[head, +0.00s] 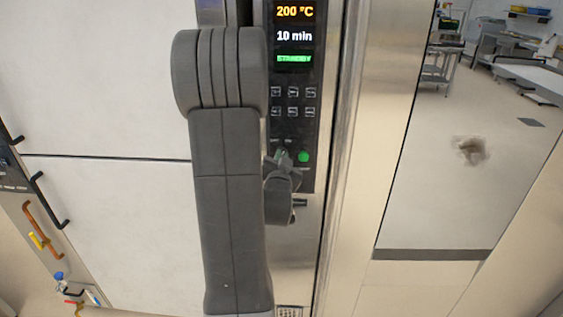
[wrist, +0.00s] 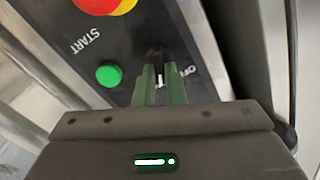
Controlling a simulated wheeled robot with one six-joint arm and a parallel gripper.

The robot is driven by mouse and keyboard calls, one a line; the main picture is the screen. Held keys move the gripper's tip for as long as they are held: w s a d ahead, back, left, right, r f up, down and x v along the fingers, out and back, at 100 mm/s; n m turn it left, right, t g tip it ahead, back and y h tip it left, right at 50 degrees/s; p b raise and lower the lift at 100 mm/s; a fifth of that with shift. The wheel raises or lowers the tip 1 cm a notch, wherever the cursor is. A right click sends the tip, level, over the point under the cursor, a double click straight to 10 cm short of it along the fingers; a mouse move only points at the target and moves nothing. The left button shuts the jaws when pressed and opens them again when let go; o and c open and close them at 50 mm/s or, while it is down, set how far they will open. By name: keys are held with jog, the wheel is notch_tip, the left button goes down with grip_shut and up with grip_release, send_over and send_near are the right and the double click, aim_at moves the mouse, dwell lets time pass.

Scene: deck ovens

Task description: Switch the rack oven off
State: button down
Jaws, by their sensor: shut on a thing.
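The rack oven's control panel (head: 293,100) is in the head view, right of my arm. Its display (head: 293,38) reads 200 °C, 10 min and a green line that looks like STANDBY. In the wrist view, my gripper (wrist: 160,75) has its two green fingers on either side of a small black rotary switch (wrist: 156,54) and is shut on it. Letters that look like OFF stand to the right of the switch. The fingers hide part of the switch and its markings. In the head view my gripper (head: 283,160) is at the lower panel, largely hidden by my wrist.
A green START button (wrist: 109,74) is left of the switch, close to my fingers. A red and yellow button (wrist: 105,5) is at the wrist view's top edge. Steel framing (head: 345,150) borders the panel on the right. Open floor (head: 470,190) lies beyond.

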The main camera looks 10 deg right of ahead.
jog(key=n+b, duration=0.1)
jog(key=b, duration=0.1)
jog(key=n+b, duration=0.2)
jog(key=shift+a+f, duration=0.1)
jog(key=shift+f, duration=0.15)
jog(key=n+b, duration=0.2)
jog(key=b, duration=0.1)
jog(key=shift+n, duration=0.4)
jog(key=n+b, duration=0.1)
jog(key=n, duration=0.1)
jog(key=n+b, duration=0.1)
jog(key=n, duration=0.2)
jog(key=shift+a+r+b, duration=0.15)
jog(key=shift+r+b, duration=0.05)
jog(key=shift+b, duration=0.2)
jog(key=c, duration=1.5)
grip_release()
jog(key=shift+w, duration=0.1)
jog(key=v, duration=1.4)
jog(key=shift+b, duration=0.35)
